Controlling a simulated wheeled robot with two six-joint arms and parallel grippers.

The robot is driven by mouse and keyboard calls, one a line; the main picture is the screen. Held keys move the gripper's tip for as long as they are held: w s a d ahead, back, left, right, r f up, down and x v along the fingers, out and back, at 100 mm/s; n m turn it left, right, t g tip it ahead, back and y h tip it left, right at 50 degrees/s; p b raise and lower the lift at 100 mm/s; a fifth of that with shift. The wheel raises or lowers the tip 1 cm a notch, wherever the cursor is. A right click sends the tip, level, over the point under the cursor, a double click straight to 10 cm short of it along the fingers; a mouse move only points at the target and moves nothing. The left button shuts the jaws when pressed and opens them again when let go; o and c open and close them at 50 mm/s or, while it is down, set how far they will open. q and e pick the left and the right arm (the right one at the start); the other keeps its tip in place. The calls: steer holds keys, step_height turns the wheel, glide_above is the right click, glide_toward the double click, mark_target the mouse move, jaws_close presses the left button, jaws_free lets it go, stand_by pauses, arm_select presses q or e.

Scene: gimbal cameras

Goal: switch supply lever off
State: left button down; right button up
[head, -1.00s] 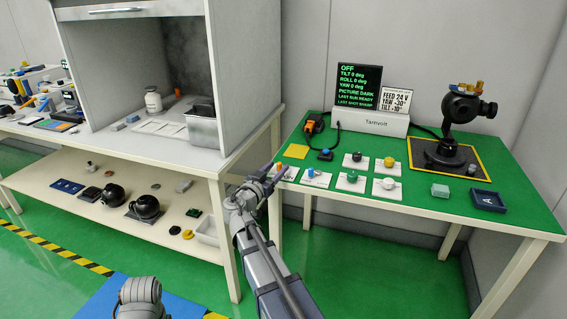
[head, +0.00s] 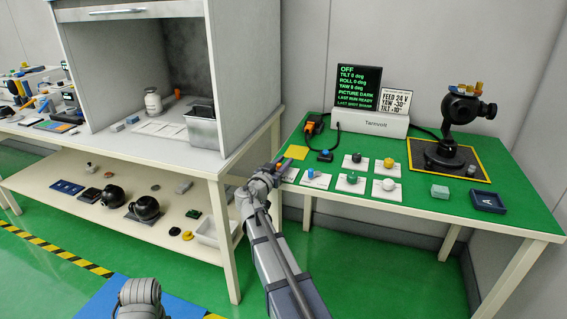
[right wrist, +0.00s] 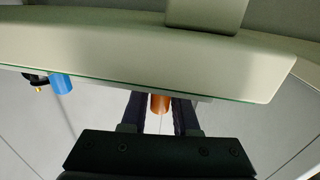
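An orange lever or knob (head: 279,167) is at the left front corner of the green table (head: 420,194). I cannot tell its on or off position. The right wrist view shows it as an orange cylinder (right wrist: 160,103) between the two dark fingers of my right gripper (right wrist: 160,116). Narrow gaps seem to show on both sides, so the fingers look open around it. In the head view my right gripper (head: 281,169) is at that table corner and partly hides the orange piece. The screen (head: 359,86) reads OFF at the top. My left gripper does not show.
A blue knob (head: 311,173) on a white plate is just right of the lever, also in the right wrist view (right wrist: 61,83). Several other knobs, a white console (head: 372,123) and a black gimbal (head: 462,108) stand on the table. A cabinet bench (head: 190,165) is left.

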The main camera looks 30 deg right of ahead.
jaws_close()
steer(key=shift+w+m+g+h, duration=0.3)
steer(key=shift+m+g, duration=0.1)
steer(key=shift+g, duration=0.2)
steer(key=shift+s+m+g+h, duration=0.2)
steer(key=shift+m+g+h, duration=0.4)
steer(key=shift+g, duration=0.4)
steer(key=shift+o, duration=2.2)
jaws_free()
